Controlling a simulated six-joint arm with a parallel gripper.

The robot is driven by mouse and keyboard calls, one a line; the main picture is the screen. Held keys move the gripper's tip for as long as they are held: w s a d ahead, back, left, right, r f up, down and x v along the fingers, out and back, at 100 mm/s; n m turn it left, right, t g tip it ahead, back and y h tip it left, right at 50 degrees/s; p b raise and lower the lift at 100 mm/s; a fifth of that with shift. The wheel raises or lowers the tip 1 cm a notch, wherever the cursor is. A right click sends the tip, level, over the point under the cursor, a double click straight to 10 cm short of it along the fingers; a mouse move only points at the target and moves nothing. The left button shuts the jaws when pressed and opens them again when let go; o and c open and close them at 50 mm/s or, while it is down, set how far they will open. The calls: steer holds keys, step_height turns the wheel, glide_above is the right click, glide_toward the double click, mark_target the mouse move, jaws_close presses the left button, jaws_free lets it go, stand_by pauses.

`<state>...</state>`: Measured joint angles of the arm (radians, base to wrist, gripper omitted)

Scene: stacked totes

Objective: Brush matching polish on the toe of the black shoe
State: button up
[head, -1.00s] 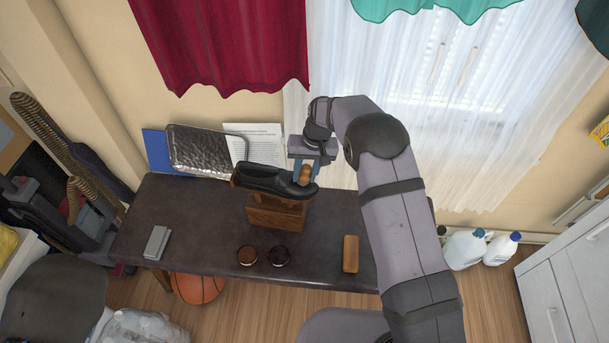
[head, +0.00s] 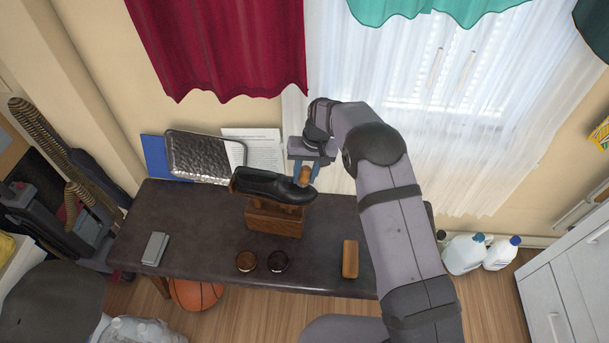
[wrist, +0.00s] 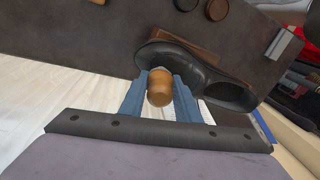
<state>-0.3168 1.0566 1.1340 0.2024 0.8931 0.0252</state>
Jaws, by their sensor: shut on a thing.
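The black shoe (head: 265,185) lies on a wooden stand (head: 274,218) on the dark bench, its toe to the right in the head view. In the wrist view the shoe (wrist: 205,75) has its toe at the left. My gripper (head: 305,175) is at the toe end, shut on a small brush with a wooden handle (wrist: 160,88). The brush's lower end is hidden, so I cannot tell whether it touches the toe. A brown polish tin (head: 246,261) and a black polish tin (head: 278,261) stand in front of the stand.
A wooden block-shaped brush (head: 350,259) lies at the right of the bench (head: 205,240). A grey object (head: 155,248) lies at the left. A metal tray (head: 205,157) and a paper sheet (head: 257,150) lean behind. Bare bench top lies between these.

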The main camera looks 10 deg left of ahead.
steer(key=shift+s+p, duration=0.3)
steer(key=shift+s, duration=0.4)
steer(key=shift+s, duration=0.1)
steer(key=shift+s+a+r+p, duration=0.1)
steer(key=shift+s+p, duration=0.2)
steer(key=shift+s, duration=0.3)
steer(key=shift+w, duration=0.2)
steer(key=shift+w+b, duration=0.3)
steer(key=shift+w, duration=0.2)
